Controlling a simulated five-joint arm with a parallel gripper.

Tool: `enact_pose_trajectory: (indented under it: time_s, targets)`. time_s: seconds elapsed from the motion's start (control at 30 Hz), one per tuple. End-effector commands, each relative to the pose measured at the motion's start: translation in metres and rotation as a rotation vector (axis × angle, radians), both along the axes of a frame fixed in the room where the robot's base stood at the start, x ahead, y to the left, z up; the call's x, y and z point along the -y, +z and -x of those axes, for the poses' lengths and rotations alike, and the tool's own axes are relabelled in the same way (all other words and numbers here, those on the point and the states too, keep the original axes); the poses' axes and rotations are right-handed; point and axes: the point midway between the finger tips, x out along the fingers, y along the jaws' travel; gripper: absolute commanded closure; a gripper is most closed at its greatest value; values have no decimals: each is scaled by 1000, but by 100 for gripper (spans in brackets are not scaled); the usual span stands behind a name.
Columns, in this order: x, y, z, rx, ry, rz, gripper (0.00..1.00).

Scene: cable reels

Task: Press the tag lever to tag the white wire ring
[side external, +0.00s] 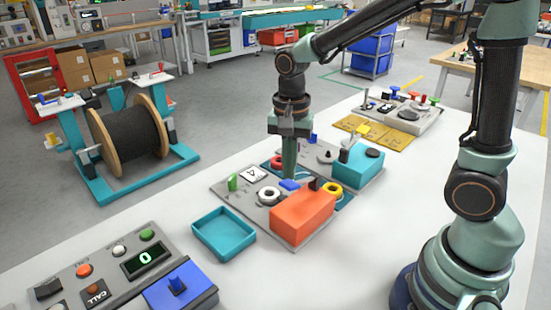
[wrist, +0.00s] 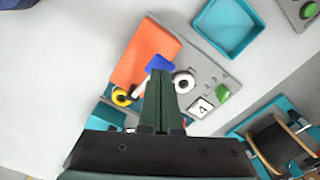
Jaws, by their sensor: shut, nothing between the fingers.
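The white wire ring (side external: 268,196) lies on a grey panel beside the orange box; it also shows in the wrist view (wrist: 186,80), right of my fingers. A blue paddle (side external: 290,184), which seems to be the tag lever, sits by the orange box (side external: 303,218). In the wrist view the blue paddle (wrist: 160,63) shows just past my fingertips. My gripper (side external: 289,175) points down, shut and empty, with its tips at or just above the paddle. I cannot tell whether they touch it. The fingers (wrist: 161,74) partly cover the paddle in the wrist view.
A yellow ring (side external: 332,188) and a red ring (side external: 277,162) sit nearby. A white marked card (side external: 253,174) and green piece (side external: 232,182) stand left. An empty teal tray (side external: 223,234) and a button panel (side external: 118,272) are in front. A teal box (side external: 357,166) stands right.

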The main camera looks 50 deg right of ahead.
Motion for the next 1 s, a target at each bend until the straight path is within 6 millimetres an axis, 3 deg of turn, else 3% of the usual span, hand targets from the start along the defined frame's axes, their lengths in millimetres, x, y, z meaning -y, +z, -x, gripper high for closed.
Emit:
enact_pose_trajectory:
  time_s: [0.57,1.0]
  targets:
    - [0,-1,0,-1,0,0,100]
    - [0,-38,1,-3,0,1,100]
